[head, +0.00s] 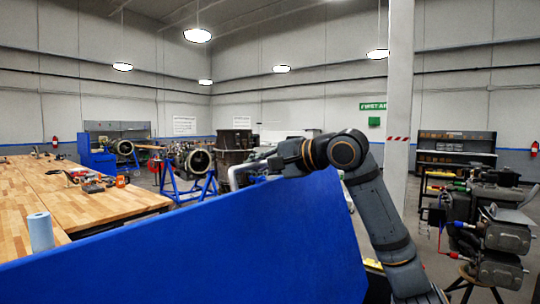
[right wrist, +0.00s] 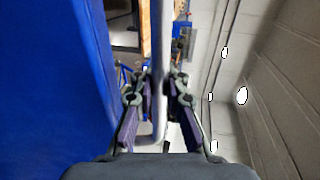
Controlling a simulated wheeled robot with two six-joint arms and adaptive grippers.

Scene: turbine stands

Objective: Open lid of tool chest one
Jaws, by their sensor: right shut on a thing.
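The big blue lid of the tool chest (head: 220,240) fills the lower middle of the head view as a broad slanted panel. Its blue face also fills the left side of the right wrist view (right wrist: 50,90). A grey metal bar handle (head: 234,178) stands out at the lid's upper edge. My right gripper (head: 257,168) is at that edge. In the right wrist view the fingers (right wrist: 156,97) are shut around the handle (right wrist: 161,45), which runs between them. The inside of the chest is hidden. My left gripper is not in view.
A wooden workbench (head: 90,207) with tools and a blue paper roll (head: 40,232) lies to the left. A turbine on a blue stand (head: 188,185) is behind the lid. A white pillar (head: 399,100) and engine machinery (head: 495,230) are at the right.

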